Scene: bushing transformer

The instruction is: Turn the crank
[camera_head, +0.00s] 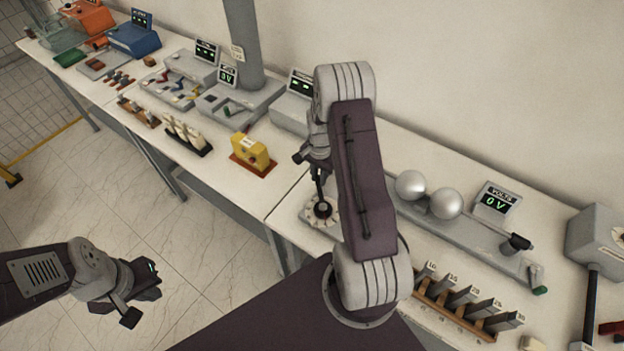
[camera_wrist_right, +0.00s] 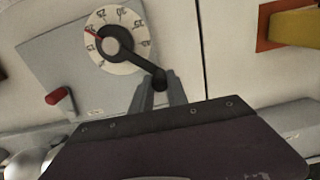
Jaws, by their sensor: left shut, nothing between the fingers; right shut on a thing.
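The crank (camera_wrist_right: 138,60) is a black arm running from a round hub on a white numbered dial (camera_wrist_right: 110,38) to a dark knob (camera_wrist_right: 160,80). A red mark shows on the dial's left side. My right gripper (camera_wrist_right: 160,92) is shut on the knob. In the head view the dial (camera_head: 322,210) sits near the bench's front edge, and my right gripper (camera_head: 319,187) reaches down to it, the knob mostly hidden. My left gripper (camera_head: 143,292) is shut and empty over the floor, at the lower left, away from the bench.
A red-handled lever (camera_wrist_right: 58,96) stands beside the dial on the same grey panel. A yellow block (camera_head: 250,150) is to the left on the bench. Two metal spheres (camera_head: 428,194), a volt display (camera_head: 495,202) reading 0 V and a rack of grey weights (camera_head: 468,298) are to the right.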

